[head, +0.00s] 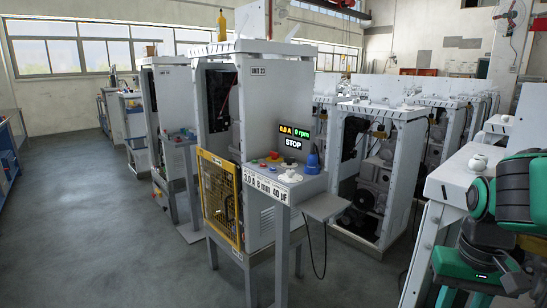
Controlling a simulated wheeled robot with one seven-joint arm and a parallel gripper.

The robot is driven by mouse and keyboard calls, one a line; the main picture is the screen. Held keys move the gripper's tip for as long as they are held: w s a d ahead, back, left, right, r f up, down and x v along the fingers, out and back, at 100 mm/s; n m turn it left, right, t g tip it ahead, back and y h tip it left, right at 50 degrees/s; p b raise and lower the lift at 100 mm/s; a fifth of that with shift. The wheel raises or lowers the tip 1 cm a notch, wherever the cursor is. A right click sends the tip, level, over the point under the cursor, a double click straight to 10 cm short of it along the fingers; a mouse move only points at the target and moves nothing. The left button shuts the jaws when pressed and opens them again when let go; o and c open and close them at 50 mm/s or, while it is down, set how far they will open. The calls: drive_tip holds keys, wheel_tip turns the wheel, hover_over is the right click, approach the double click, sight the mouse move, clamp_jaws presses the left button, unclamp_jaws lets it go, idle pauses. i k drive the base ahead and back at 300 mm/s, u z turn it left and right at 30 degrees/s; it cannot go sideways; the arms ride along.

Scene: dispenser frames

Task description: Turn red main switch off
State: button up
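A machine labelled UNIT 23 (258,70) stands in the middle of the head view, with a slanted control panel (316,184) on its right front. A small red control (274,155) shows at the back of the panel, among other small coloured controls. It is too small to tell whether it is the main switch or how it is turned. A white round knob (290,176) sits near the panel's front. The display (292,135) reads 0.0 A, 0 rpm and STOP. My green and dark arm shows at the right edge, well apart from the panel. I cannot make out my gripper.
A yellow-framed guard (218,198) covers the machine's lower front. A blue object (313,158) stands on the panel's right, and a grey shelf (326,206) juts out below. Similar machines (376,165) stand behind. Grey floor (90,230) is clear at left.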

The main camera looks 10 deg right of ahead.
sight(275, 155)
drive_tip(key=u, duration=0.15)
drive_tip(key=i, duration=0.9)
drive_tip(key=u, duration=0.2)
